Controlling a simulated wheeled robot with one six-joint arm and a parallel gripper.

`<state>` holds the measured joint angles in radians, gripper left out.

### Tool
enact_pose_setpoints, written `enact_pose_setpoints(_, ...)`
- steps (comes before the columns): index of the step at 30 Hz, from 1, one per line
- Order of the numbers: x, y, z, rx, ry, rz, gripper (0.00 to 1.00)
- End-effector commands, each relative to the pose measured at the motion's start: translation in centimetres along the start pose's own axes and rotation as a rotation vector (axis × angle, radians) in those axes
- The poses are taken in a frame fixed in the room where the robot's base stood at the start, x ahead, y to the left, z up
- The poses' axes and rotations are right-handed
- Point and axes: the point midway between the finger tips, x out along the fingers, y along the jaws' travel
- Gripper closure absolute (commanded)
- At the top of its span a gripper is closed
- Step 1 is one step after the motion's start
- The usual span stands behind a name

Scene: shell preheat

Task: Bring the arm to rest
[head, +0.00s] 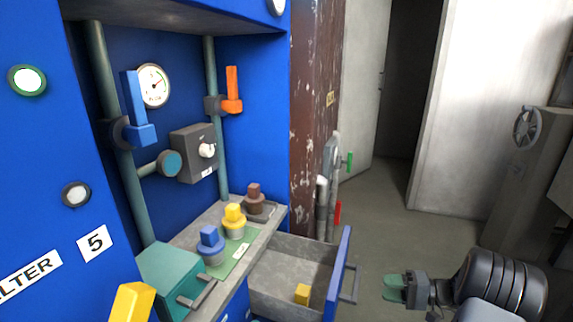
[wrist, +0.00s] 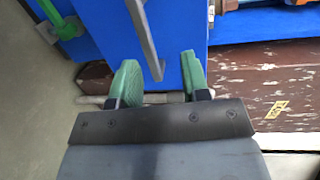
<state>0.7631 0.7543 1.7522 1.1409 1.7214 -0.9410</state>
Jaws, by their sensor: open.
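My gripper (head: 394,288) is at the lower right of the head view, to the right of the open drawer (head: 293,269) and apart from it. Its two green fingers point left. In the wrist view my gripper (wrist: 157,82) has its fingers spread with nothing between them. The drawer's grey bar handle (wrist: 146,35) shows ahead of the fingers, in front of the blue drawer front (wrist: 185,22). I cannot tell the exact distance to the handle.
The drawer holds a yellow block (head: 302,293). Blue, yellow and brown knobbed pieces stand on the ledge (head: 221,247) above it. A blue lever (head: 136,110) and an orange lever (head: 232,90) are on the pipes. The floor (head: 385,215) behind my gripper is clear.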

Motion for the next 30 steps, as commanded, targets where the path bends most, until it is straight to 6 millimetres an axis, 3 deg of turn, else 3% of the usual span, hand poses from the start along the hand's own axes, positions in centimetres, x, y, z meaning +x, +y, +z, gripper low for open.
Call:
enact_pose_setpoints(1,1.4,-4.7,1.1,0.007,-0.055,0.079,0.57)
enact_pose_setpoints(6,5.8,-15.1,6.9,0.043,-0.217,0.452,0.57)
enact_pose_setpoints(10,7.4,-21.8,11.7,-0.002,-0.259,0.753,0.57)
enact_pose_setpoints(15,7.4,-29.1,16.9,-0.148,-0.210,1.075,0.57)
enact_pose_setpoints(21,6.4,-35.1,20.2,-0.359,-0.079,1.283,0.57)
enact_pose_setpoints(25,5.9,-37.5,21.3,-0.460,-0.006,1.337,0.57)
enact_pose_setpoints(30,5.5,-38.6,21.7,-0.529,0.044,1.362,0.57)
